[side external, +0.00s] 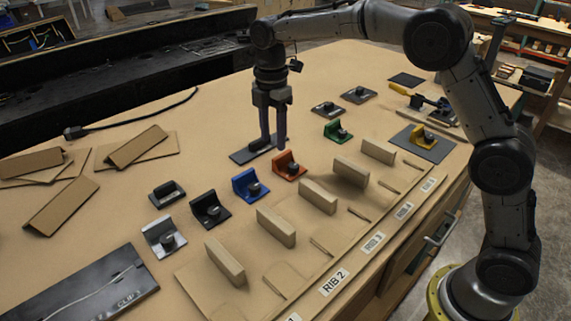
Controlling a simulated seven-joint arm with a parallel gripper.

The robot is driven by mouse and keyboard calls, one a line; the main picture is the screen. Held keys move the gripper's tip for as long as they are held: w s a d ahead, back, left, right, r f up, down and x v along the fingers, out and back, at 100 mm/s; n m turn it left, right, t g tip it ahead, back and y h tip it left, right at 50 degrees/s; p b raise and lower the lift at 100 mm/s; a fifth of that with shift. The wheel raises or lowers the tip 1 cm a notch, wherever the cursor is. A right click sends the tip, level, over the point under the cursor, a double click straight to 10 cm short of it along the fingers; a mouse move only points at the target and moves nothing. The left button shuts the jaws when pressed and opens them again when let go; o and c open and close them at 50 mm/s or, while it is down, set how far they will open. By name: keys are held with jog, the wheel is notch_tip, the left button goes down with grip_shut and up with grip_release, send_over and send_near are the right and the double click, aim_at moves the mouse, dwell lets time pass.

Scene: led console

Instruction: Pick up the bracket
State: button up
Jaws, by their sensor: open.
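Several L-shaped brackets stand in a row on the wooden bench: a silver one (160,232), a black one (207,208), a blue one (246,184), an orange one (288,167) and a green one (334,130). A yellow bracket (419,135) stands on a dark plate at the right. Which one the task means cannot be told. My gripper (273,147) points down with its fingers apart, just behind and left of the orange bracket. Its fingertips are low, over or beside a flat dark plate (243,155). Any small part between the fingers is hard to make out.
Upright wooden ribs (276,227) stand in a row in front of the brackets, above labels such as RIB 2 (334,282). Cardboard pieces (60,205) lie at left, a dark panel (85,290) at front left. Tools (430,102) lie at the back right.

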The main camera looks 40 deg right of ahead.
aim_at(275, 158)
jog(key=shift+s+d+f, duration=0.1)
jog(key=shift+f, duration=1.45)
jog(key=shift+s+d+f, duration=0.1)
jog(key=shift+f, duration=1.45)
jog(key=shift+w, duration=0.1)
grip_shut()
jog(key=shift+r, duration=0.1)
